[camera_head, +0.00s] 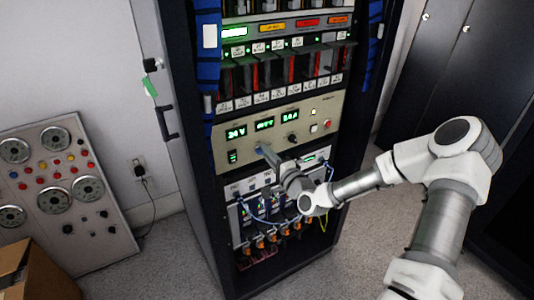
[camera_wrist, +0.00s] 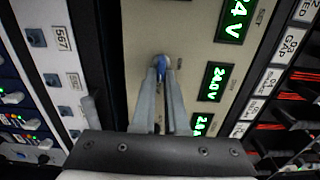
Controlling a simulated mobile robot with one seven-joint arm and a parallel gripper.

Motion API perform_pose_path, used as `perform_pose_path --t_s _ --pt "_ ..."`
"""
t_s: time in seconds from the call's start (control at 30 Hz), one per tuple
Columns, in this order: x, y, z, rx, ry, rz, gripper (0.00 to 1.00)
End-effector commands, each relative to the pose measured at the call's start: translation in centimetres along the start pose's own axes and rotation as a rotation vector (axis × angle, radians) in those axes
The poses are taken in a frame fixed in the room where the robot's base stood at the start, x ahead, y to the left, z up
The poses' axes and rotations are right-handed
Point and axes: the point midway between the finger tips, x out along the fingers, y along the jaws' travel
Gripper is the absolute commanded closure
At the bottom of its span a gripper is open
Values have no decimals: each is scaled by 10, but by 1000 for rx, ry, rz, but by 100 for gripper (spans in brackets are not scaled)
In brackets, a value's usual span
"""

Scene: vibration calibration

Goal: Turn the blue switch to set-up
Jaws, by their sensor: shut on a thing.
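The blue switch (camera_wrist: 161,62) is on the beige panel in the wrist view, between my fingertips. My gripper (camera_wrist: 161,74) has both fingers close together, one on each side of the switch, and it is shut on it. In the head view my gripper (camera_head: 264,152) reaches the lower left of the beige panel (camera_head: 240,112), and its fingers hide most of the switch. The switch's setting and its labels are too small or hidden to read.
Green displays (camera_head: 264,125) and a red button (camera_head: 328,113) are on the same panel. Below it are modules with cables (camera_head: 262,225). The rack's open door (camera_head: 177,90) stands at the left. A gauge board (camera_head: 60,190) leans at the far left.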

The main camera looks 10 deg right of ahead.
Motion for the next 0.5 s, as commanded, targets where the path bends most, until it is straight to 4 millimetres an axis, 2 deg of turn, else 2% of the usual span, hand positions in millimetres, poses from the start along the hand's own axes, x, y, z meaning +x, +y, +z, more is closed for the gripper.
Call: perform_pose_path --t_s 0.13,0.17,0.3,0.5 --pt "-1 1 1 2 -2 4 100" --pt "-1 1 1 2 -1 4 83" --pt "0 1 0 1 -1 3 59" --pt "0 0 0 0 0 1 59"
